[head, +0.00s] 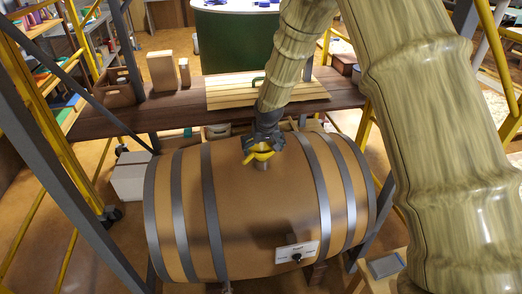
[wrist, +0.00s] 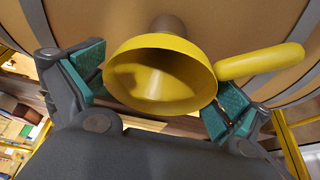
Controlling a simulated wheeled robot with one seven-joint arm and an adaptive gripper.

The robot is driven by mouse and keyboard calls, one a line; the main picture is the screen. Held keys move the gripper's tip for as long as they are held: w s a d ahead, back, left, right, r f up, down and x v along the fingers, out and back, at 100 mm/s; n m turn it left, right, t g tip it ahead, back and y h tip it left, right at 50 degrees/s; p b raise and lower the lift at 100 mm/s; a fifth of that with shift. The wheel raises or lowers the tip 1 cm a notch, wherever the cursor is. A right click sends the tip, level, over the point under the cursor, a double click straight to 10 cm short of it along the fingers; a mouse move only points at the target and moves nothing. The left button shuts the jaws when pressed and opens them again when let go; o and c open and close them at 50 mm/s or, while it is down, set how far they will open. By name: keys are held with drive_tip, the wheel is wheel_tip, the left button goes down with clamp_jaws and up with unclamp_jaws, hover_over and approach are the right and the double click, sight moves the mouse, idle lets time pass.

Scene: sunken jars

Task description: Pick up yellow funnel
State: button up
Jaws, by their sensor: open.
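The yellow funnel (wrist: 160,75) sits in a short neck (head: 262,165) on top of a wooden barrel (head: 260,215). In the wrist view its wide mouth faces me, and a thick yellow handle (wrist: 262,61) sticks out to the right. My gripper (head: 263,148) is just above the barrel top, in front of the funnel in the head view, so only part of the funnel (head: 261,156) shows there. In the wrist view, its teal-padded fingers are apart, one on each side of the funnel. I cannot tell whether either pad touches it.
Behind the barrel is a dark wooden shelf (head: 180,112) with a slatted board (head: 230,92), a tan box (head: 158,72) and a brown crate (head: 112,90). Yellow and grey posts stand at both sides. A white label (head: 297,251) is on the barrel's front. A grey box (head: 131,175) stands left.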

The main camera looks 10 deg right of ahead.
drive_tip(key=shift+w+f, duration=0.15)
drive_tip(key=shift+f, duration=0.2)
drive_tip(key=shift+c, duration=0.4)
drive_tip(key=c, duration=0.5)
drive_tip(key=shift+r, duration=0.1)
